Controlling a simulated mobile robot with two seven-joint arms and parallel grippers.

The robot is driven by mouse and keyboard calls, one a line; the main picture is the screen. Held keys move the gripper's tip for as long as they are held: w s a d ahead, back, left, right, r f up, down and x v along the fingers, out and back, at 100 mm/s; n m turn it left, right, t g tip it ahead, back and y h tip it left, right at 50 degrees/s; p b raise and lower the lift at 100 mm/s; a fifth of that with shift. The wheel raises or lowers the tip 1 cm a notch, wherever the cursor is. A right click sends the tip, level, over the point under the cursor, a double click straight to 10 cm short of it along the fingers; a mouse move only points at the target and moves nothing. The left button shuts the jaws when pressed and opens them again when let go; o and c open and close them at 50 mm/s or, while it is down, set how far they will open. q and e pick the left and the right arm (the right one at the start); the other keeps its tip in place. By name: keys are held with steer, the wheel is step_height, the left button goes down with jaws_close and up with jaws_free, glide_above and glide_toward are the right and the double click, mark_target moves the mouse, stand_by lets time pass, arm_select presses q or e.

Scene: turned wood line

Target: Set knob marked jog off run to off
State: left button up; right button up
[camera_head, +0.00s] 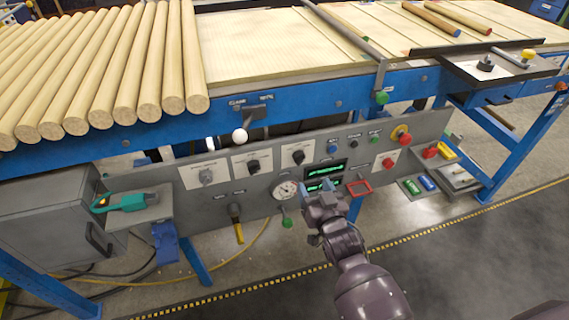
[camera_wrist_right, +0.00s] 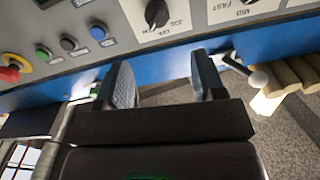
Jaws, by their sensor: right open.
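A black rotary knob on a white plate (camera_head: 299,156) is the rightmost of three on the grey panel. It also shows in the right wrist view as a black knob (camera_wrist_right: 157,13) with a pale pointer line. Its small lettering seems to include OFF, but I cannot read its setting surely. The middle knob (camera_head: 253,165) is beside it; its plate in the wrist view reads MID and FAST. My right gripper (camera_head: 316,186) is open and empty, just below the rightmost knob and apart from it. In the wrist view its two fingers (camera_wrist_right: 163,78) stand apart. My left gripper is not in view.
A gauge (camera_head: 286,189), green displays (camera_head: 324,172), small buttons (camera_head: 353,143) and a red emergency button (camera_head: 404,139) surround the knob. A lever with a white ball (camera_head: 240,136) sticks out above. Wooden rods (camera_head: 148,60) lie on the blue-framed table.

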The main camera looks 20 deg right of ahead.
mark_target(302, 161)
steer(key=w+b, duration=0.1)
steer(key=w, duration=0.8)
steer(key=shift+w+f+b, duration=0.15)
steer(key=shift+w+b, duration=0.05)
steer(key=shift+b, duration=0.15)
steer(key=shift+w, duration=0.65)
steer(key=c, duration=0.9)
